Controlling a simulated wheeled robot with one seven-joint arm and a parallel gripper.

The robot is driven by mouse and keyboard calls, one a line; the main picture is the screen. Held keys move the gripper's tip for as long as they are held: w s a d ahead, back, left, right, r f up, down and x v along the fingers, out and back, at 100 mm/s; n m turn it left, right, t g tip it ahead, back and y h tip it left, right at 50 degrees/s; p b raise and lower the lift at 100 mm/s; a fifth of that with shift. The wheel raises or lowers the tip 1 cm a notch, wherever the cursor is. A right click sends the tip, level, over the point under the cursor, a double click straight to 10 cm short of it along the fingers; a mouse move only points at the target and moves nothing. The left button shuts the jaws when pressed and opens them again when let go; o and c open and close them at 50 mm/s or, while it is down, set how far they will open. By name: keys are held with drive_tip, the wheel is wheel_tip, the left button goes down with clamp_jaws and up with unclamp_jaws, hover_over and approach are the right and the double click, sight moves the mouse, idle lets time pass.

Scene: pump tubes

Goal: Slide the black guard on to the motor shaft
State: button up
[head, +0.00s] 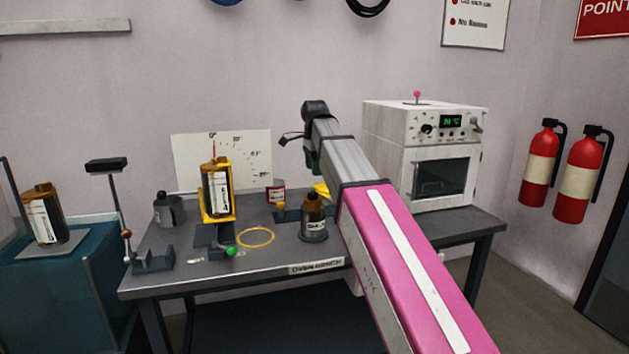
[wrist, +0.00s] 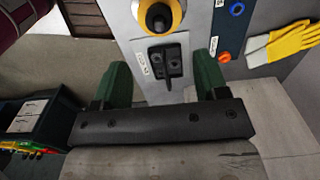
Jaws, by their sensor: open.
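My gripper is open in the wrist view (wrist: 165,78), its two green fingers spread wide and nothing held between them. Beyond the fingertips a small black part (wrist: 168,68) with holes sits on the grey surface beside a white label; it may be the black guard, but I cannot be sure. Above it in that view is a round yellow-rimmed piece (wrist: 176,20) with a black stub (wrist: 158,17) in its middle. I cannot tell whether the stub is the motor shaft. In the head view my arm hides much of the bench's right half, and a green finger shows near the arm's far end.
The bench (head: 190,277) carries a yellow-framed canister (head: 216,190), a dark bottle (head: 313,222), a yellow ring (head: 255,237) and a grey pot (head: 170,210). A white oven (head: 408,130) stands right.

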drive_tip(key=shift+r, duration=1.55)
